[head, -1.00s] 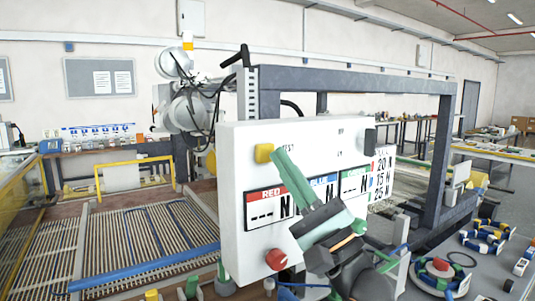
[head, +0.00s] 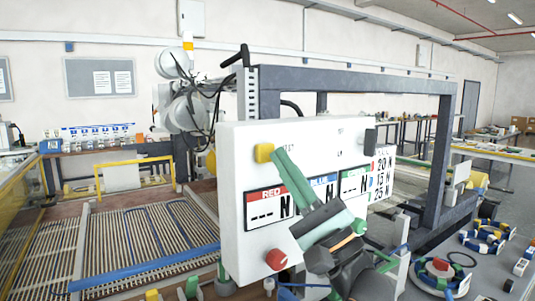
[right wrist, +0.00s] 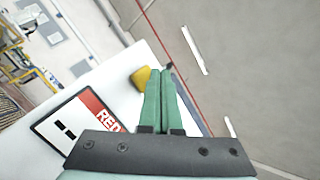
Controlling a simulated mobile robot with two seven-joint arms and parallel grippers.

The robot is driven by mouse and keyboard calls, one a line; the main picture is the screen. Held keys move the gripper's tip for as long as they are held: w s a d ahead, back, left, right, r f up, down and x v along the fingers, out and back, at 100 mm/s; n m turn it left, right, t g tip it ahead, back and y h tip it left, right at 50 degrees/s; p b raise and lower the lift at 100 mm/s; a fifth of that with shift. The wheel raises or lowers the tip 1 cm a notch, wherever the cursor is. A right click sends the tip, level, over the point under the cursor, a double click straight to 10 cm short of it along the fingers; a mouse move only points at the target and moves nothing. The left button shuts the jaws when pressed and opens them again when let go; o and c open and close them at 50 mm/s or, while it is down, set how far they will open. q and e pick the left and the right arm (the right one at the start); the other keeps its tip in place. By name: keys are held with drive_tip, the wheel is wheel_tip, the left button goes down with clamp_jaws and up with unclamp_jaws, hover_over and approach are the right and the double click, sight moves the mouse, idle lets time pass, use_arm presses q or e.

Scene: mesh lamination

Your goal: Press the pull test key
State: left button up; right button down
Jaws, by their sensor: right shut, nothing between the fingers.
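The white panel (head: 238,180) stands upright in front of me. A yellow key (head: 264,153) sits at its upper left, beside partly covered lettering ending in "ST". My right gripper (head: 277,152) is shut and empty. Its green fingers reach up across the panel, and their tips show just right of the yellow key. In the right wrist view, the yellow key (right wrist: 141,78) shows just left of the fingertips (right wrist: 168,68); I cannot tell whether they touch. My left gripper is not in view.
The panel also has a red button (head: 276,259) at lower left, a dark key (head: 370,141) at upper right and several displays, including the red-labelled one (head: 266,210). A dark frame (head: 355,76) rises behind. A bench with coloured rings (head: 438,270) is at right.

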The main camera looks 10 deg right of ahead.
drive_tip(key=shift+w, duration=0.1)
drive_tip(key=shift+w+a, duration=0.15)
drive_tip(key=shift+w, duration=0.15)
drive_tip(key=shift+w+a, duration=0.15)
drive_tip(key=shift+w, duration=0.35)
idle(0.9)
drive_tip(key=shift+p, duration=0.3)
drive_tip(key=shift+s+d, duration=0.3)
drive_tip(key=shift+s, duration=0.55)
drive_tip(key=s, duration=0.1)
drive_tip(key=s+d+p, duration=0.1)
drive_tip(key=s, duration=0.2)
drive_tip(key=shift+s+d, duration=0.4)
idle(0.4)
